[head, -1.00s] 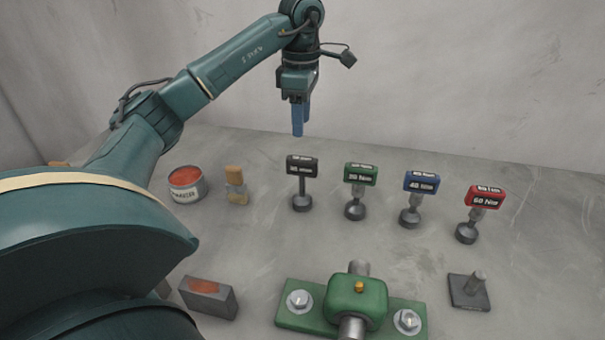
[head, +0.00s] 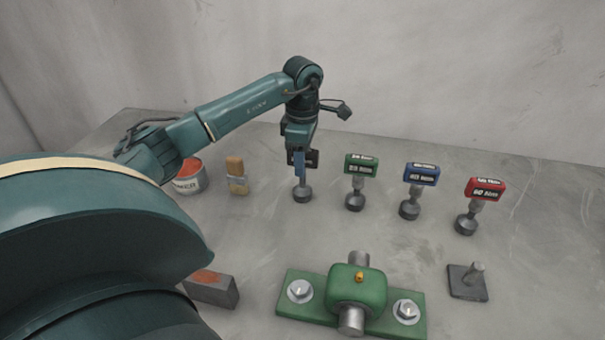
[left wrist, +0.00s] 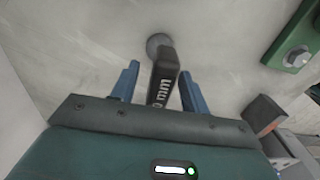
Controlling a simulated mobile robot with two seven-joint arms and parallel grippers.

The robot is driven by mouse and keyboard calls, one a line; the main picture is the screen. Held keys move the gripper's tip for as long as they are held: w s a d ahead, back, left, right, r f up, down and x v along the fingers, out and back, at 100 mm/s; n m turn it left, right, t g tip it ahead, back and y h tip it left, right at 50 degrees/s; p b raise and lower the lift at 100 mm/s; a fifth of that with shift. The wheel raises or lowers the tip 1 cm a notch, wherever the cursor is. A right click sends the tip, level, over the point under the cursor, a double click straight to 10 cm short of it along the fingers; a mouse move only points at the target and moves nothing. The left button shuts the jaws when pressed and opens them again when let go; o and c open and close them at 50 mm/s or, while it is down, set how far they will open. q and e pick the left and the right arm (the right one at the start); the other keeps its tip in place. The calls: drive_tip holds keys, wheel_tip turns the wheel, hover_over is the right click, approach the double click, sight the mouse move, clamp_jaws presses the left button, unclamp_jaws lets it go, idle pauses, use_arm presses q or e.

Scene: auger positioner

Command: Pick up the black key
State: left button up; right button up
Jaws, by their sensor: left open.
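The black key (head: 303,190) stands upright on the grey table, at the left end of the row of keys. Its black labelled head is mostly hidden behind my left gripper (head: 298,163) in the head view. In the left wrist view the black key (left wrist: 164,75) lies between the two blue fingers of my left gripper (left wrist: 157,85). The fingers are open, one on each side of the head, with a gap showing on both sides. My right gripper is out of view.
A green key (head: 361,167), blue key (head: 421,175) and red key (head: 484,189) stand to the right. A brush (head: 236,176) and a can (head: 188,180) are at left. A green bearing block (head: 357,288), grey block (head: 211,289) and pegged plate (head: 467,284) are in front.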

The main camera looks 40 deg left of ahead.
use_arm(q)
drive_tip(key=shift+f, duration=0.3)
drive_tip(key=shift+c, duration=0.5)
clamp_jaws()
